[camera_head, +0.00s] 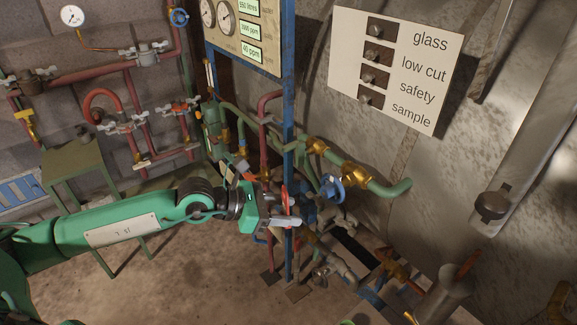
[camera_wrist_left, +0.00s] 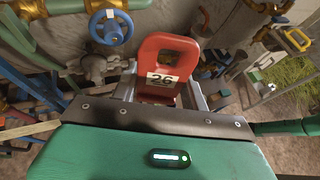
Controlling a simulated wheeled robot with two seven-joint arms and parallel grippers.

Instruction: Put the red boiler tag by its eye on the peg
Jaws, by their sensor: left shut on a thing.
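The red tag (camera_wrist_left: 166,66) stands up from the jaws of my left gripper in the left wrist view. It has a long eye at its top and a white label reading 26. My left gripper (camera_head: 287,209) is shut on its lower part; in the head view the tag (camera_head: 284,196) is a small red piece at the jaws. A white board (camera_head: 345,45) on the tank wall, up and right of the gripper, carries several short pegs (camera_head: 371,55) beside the words glass, low cut, safety and sample. The tag is well apart from them. My right gripper is not in view.
A blue post (camera_head: 288,95) and red and green pipes stand close to my left gripper. A blue handwheel valve (camera_head: 331,187) is just right of it. A gauge panel (camera_head: 238,35) is above. Open air lies before the tank wall (camera_head: 440,165).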

